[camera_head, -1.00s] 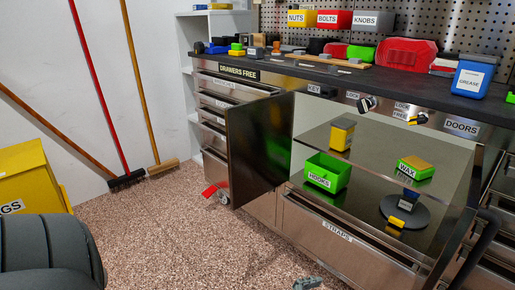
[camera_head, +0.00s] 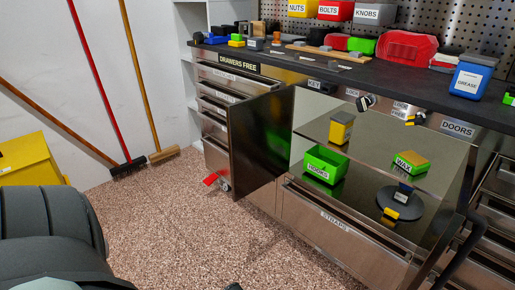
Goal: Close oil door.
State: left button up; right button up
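The steel toolchest's cabinet stands open. A dark door panel (camera_head: 262,143) is swung outward at its left side. Another door (camera_head: 455,225) with a dark curved handle stands out at its right side. I read no "oil" label on either. Inside are a yellow can (camera_head: 341,128), a green bin labelled HOOKS (camera_head: 325,166), a green-and-yellow WAX box (camera_head: 411,162) and a round dark stand (camera_head: 400,203). A small dark tip at the bottom edge, apparently my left gripper (camera_head: 233,287), is well in front of the cabinet and almost wholly cut off. My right gripper is out of view.
A STRAPS drawer (camera_head: 345,226) is below the cabinet. Drawers on the left (camera_head: 217,110) are closed. A red object (camera_head: 211,179) is by the chest's foot. Brooms lean on the wall beside a yellow bin (camera_head: 30,160). The speckled floor in front is clear.

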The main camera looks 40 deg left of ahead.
aim_at(259, 127)
jog(key=j+z, duration=0.3)
jog(key=j, duration=1.85)
jog(key=k, duration=0.05)
